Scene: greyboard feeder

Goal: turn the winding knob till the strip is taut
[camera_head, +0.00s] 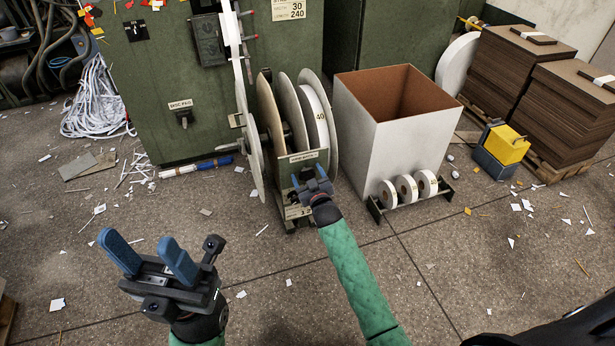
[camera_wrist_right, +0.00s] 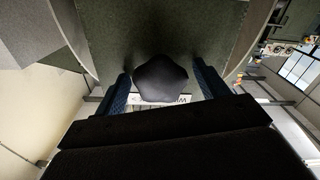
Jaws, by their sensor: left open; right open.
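The winding knob (camera_wrist_right: 160,80) is a dark, rounded, lobed knob in the right wrist view. It sits between the two blue fingers of my right gripper (camera_wrist_right: 164,86), with small visible gaps on both sides. In the head view my right gripper (camera_head: 309,177) is at the front of the reel stand, just below its label plate (camera_head: 303,157), and hides the knob. My left gripper (camera_head: 138,240) is open and empty above the floor at the lower left. A pale strip (camera_head: 238,50) hangs at the green machine's front, beside the reels; I cannot tell how taut it is.
Large reel discs (camera_head: 288,110) stand behind my right gripper. An open white box (camera_head: 375,130) with small rolls (camera_head: 407,188) at its foot is to the right. A green machine (camera_head: 160,100) stands behind. The floor (camera_head: 330,300) in front is mostly clear, with paper scraps.

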